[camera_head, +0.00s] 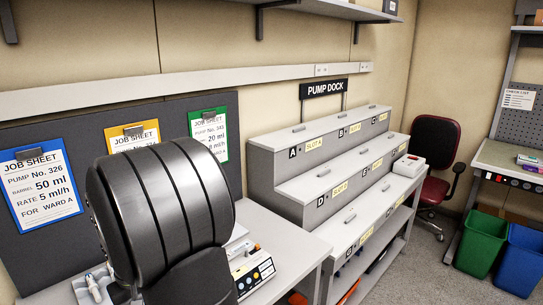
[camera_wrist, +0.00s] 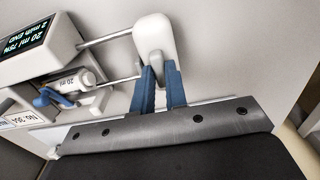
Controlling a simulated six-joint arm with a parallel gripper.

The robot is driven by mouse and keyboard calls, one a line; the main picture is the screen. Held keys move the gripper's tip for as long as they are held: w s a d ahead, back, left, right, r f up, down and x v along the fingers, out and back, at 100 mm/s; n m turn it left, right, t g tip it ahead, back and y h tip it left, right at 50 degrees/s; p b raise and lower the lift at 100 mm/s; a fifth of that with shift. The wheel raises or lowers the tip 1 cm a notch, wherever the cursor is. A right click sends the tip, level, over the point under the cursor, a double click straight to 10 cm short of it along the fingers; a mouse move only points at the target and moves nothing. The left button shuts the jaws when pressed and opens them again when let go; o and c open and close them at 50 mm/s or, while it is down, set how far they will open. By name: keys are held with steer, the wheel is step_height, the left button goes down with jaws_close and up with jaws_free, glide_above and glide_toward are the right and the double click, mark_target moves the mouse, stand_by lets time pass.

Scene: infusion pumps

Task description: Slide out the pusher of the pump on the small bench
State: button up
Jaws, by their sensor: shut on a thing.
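In the wrist view a white pump (camera_wrist: 40,45) shows at the upper left, with a dark display reading 20 ml. A metal rod (camera_wrist: 105,34) runs from it to the white rounded pusher head (camera_wrist: 155,38). A syringe marked 20 ml (camera_wrist: 72,84) lies beside the pump, and its thin plunger rod reaches toward the pusher. My gripper (camera_wrist: 159,70) has its blue fingers shut on the lower grey part of the pusher. In the head view my dark arm hides the gripper and the pusher.
In the head view, a box with coloured buttons (camera_head: 255,274) sits on the small bench (camera_head: 290,240). Job sheets hang on the dark panel (camera_head: 225,105) behind my arm. The stepped pump dock (camera_head: 290,165) stands right, with a white device (camera_head: 409,166) at its far end.

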steer(key=shift+s+a, duration=0.2)
stand_by(0.6)
steer(key=o, duration=0.6)
steer(key=shift+c, duration=0.2)
steer(key=shift+r, duration=3.55)
steer(key=shift+f, duration=0.15)
step_height(320, 180, down, 7)
steer(key=shift+r, duration=0.1)
steer(key=shift+w+d, duration=0.1)
steer(key=shift+o, duration=0.4)
